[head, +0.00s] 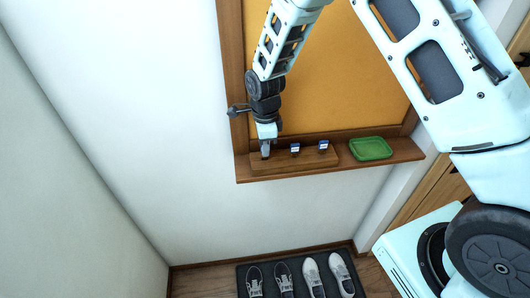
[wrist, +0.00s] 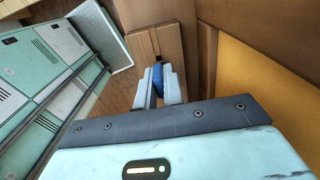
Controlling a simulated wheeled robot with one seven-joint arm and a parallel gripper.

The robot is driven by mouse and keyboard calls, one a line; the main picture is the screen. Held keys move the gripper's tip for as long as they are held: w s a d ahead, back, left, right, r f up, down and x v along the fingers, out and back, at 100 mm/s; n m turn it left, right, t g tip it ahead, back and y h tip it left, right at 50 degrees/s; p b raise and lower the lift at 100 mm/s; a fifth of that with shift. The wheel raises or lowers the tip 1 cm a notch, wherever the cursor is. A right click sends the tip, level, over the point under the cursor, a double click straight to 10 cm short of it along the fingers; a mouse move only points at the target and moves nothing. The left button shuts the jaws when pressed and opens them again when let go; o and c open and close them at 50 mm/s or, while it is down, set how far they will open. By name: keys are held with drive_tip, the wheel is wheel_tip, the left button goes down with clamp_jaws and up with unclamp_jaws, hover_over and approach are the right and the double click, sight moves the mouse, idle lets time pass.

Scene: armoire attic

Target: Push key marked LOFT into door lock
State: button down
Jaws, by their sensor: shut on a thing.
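My gripper (head: 266,148) points down at the left end of a wooden key block (head: 296,163) on the wall ledge. In the wrist view its fingers are shut on a blue-headed key (wrist: 157,79), just at the block (wrist: 160,45). I cannot tell whether that key is still seated in the block. Two more blue-and-white tagged keys, a middle one (head: 294,149) and a right one (head: 323,146), stand in the block to the right of my gripper. No marking is readable, so I cannot tell which is LOFT. No door lock is identifiable.
A green tray (head: 371,148) sits on the ledge (head: 408,150) right of the block. An orange board (head: 335,80) in a wooden frame rises behind. Several shoes lie on a dark mat (head: 272,287) on the floor below. The white wall to the left is clear.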

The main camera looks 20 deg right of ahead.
drive_tip(key=shift+r+p, duration=1.1)
drive_tip(key=shift+r, duration=0.65)
drive_tip(key=shift+r+p, duration=1.35)
drive_tip(key=shift+r, duration=0.7)
